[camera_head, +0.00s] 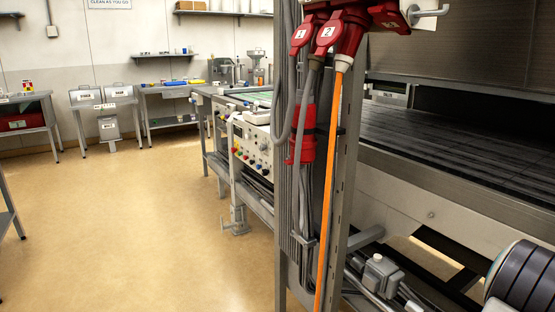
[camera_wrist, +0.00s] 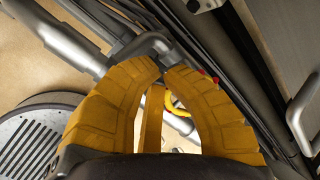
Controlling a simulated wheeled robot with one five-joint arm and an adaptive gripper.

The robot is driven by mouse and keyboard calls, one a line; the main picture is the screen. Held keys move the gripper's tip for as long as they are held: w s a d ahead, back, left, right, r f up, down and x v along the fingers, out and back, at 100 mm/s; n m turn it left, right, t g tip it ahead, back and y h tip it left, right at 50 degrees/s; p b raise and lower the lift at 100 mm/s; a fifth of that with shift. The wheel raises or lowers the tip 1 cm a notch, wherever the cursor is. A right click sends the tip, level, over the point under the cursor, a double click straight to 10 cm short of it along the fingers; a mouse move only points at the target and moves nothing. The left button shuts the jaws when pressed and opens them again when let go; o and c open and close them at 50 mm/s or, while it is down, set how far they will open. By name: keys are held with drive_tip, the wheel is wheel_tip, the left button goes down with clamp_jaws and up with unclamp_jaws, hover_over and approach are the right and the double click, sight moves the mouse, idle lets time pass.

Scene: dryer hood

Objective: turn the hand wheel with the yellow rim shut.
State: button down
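My gripper (camera_wrist: 162,69) has two yellow ribbed fingers in the wrist view. Their tips are close together with a narrow gap between them, and nothing is seen held. Through the gap a small curved yellow piece (camera_wrist: 173,104) shows beyond the fingers, beside a grey pipe. It looks like part of the yellow hand wheel rim; the fingers hide the rest. Small red bits show just beyond the right finger. I cannot tell how far the rim lies from the tips. Neither my gripper nor the hand wheel can be made out in the head view.
Grey pipes (camera_wrist: 62,40) cross the wrist view, with a bent metal handle (camera_wrist: 300,115) at right. In the head view a steel post (camera_head: 337,190) carries red plugs (camera_head: 345,30) and hanging cables beside the dryer (camera_head: 430,195). Open floor (camera_head: 130,230) lies to the left.

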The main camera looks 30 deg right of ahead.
drive_tip(key=shift+p+v, duration=0.6)
drive_tip(key=shift+v, duration=1.55)
drive_tip(key=c, duration=2)
unclamp_jaws()
drive_tip(key=shift+s, duration=0.1)
